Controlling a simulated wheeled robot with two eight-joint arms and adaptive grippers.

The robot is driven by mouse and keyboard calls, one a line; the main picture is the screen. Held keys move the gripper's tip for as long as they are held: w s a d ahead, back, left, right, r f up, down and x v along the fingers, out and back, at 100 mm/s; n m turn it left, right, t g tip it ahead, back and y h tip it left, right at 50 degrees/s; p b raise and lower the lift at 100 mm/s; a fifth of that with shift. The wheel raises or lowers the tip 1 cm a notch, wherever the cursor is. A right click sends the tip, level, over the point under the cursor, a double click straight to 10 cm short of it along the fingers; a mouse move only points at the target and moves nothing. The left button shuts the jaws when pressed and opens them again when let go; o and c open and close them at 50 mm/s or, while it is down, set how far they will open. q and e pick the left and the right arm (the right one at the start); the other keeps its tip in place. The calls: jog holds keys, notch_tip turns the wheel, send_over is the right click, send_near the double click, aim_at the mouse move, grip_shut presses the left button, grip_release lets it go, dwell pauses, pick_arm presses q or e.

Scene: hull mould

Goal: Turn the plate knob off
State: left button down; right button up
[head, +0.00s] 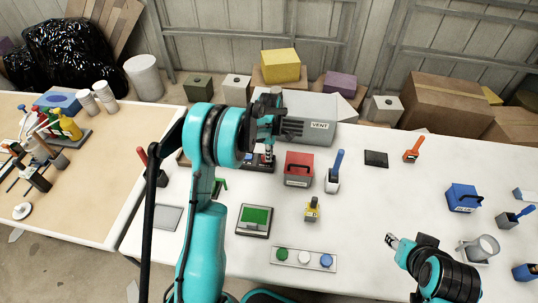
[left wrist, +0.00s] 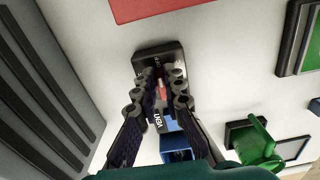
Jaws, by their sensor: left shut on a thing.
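A small black panel (head: 258,165) lies on the white table in front of the grey VENT box. In the left wrist view the black panel (left wrist: 155,52) has white lettering, partly hidden by my fingers. My left gripper (head: 268,150) reaches down over the panel. In the left wrist view its fingers (left wrist: 160,90) are closed around a small knob (left wrist: 161,87) with a reddish mark. Most of the knob is hidden, and I cannot read its setting. My right gripper (head: 392,241) is empty above the right part of the table, its fingers apart.
The grey VENT box (head: 310,107) stands close behind the panel. A red box (head: 298,168), a blue-handled holder (head: 334,175) and a green-screened device (head: 254,220) are nearby. A strip of coloured buttons (head: 303,258) lies at the front. The table's right-centre is mostly clear.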

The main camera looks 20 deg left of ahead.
pick_arm(q)
jog(key=shift+n, duration=0.3)
jog(key=c, duration=1.6)
grip_release()
notch_tip(320, 180, up, 12)
